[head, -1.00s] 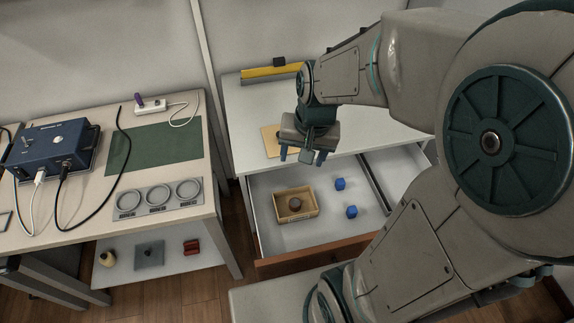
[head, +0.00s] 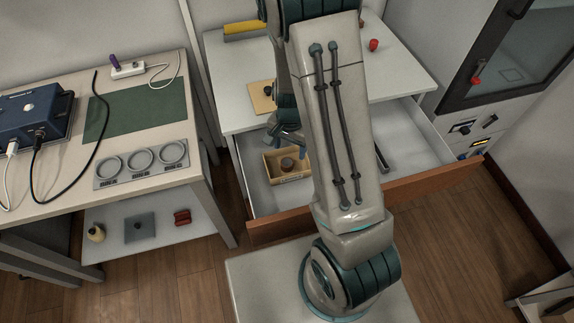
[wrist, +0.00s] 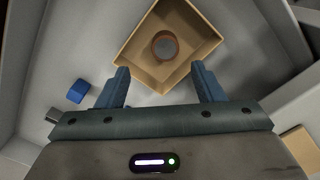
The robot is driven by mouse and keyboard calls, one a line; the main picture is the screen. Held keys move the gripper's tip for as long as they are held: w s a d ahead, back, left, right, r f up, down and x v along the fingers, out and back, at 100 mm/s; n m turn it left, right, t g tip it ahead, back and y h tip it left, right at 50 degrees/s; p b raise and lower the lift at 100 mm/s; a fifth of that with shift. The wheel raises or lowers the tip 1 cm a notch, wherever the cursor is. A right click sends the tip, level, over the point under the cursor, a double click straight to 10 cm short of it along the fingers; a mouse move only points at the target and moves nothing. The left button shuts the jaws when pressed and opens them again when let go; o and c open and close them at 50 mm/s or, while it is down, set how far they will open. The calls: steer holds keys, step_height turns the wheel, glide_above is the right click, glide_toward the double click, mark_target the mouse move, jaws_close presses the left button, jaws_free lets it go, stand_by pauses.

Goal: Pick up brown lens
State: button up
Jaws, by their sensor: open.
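The brown lens (wrist: 165,45) is a small round piece with a brown rim and a grey face. It lies inside an open tan box (wrist: 137,49) in the pulled-out drawer. In the head view the lens (head: 287,164) shows in the box (head: 272,175) just left of my arm. My gripper (wrist: 161,75) is open and empty. In the wrist view its blue fingers stand apart, with the lens beyond them and between their lines. In the head view my gripper (head: 288,139) is above the back of the box, partly hidden by my arm.
A blue cube (wrist: 78,91) lies in the drawer beside the box. The drawer's brown front (head: 430,187) and side walls bound the space. A desk (head: 150,190) with three grey rings stands left. A red knob-like object (head: 374,45) sits on the white top.

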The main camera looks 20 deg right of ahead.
mark_target(287, 162)
steer(key=shift+w+a+f+b, duration=0.1)
steer(key=shift+a+f+b, duration=0.1)
steer(key=shift+f, duration=1.8)
steer(key=shift+w+a+f+b, duration=0.1)
steer(key=shift+a+f, duration=0.05)
steer(key=shift+f, duration=1.85)
steer(key=c, duration=1)
